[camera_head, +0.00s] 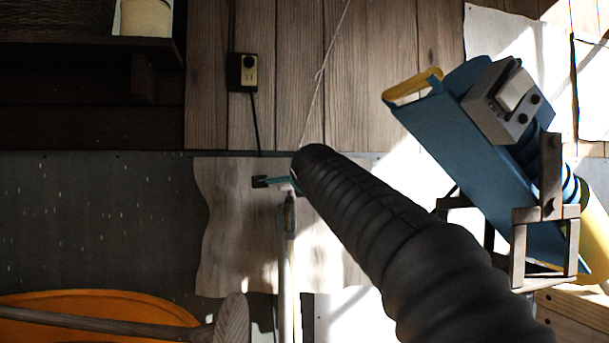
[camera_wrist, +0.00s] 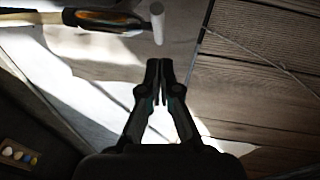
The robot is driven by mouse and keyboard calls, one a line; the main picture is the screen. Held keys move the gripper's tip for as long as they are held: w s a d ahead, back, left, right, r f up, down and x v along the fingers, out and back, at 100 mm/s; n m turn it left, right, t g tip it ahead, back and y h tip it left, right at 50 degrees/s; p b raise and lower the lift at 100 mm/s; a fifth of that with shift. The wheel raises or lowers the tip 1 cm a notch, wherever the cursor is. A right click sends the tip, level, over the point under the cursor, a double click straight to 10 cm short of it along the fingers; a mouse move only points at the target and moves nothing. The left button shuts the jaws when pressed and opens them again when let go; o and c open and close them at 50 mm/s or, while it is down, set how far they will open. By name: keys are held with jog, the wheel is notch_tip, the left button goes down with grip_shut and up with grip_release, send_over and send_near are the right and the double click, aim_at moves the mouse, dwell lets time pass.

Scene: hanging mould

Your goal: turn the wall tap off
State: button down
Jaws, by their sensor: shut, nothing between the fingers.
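A pale upright pipe (camera_head: 284,270) stands against the wall in the head view, with a darker narrow fitting (camera_head: 290,212) near its top. I take this for the wall tap; its handle cannot be made out and may be hidden by my arm. My gripper (camera_head: 260,182) shows as thin teal and black parts at the arm's end, just above and left of the pipe's top. In the wrist view my gripper (camera_wrist: 160,66) is shut and empty, its tips together. A pale rod (camera_wrist: 157,22) lies just beyond the tips, apart from them in the picture.
A black and orange handled thing (camera_wrist: 105,20) lies beside the rod. A blue device (camera_head: 455,135) on a wooden frame stands right. An orange tub (camera_head: 110,305) and a long-handled paddle (camera_head: 232,318) are at lower left. A socket (camera_head: 249,72) is on the plank wall.

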aim_at(288, 187)
jog(key=shift+w+a+f, duration=0.25)
jog(key=shift+w+a, duration=0.45)
jog(key=shift+a, duration=0.15)
jog(key=shift+w+a+f, duration=0.2)
jog(key=shift+w+a, duration=0.5)
jog(key=shift+a, duration=0.1)
jog(key=shift+h, duration=0.3)
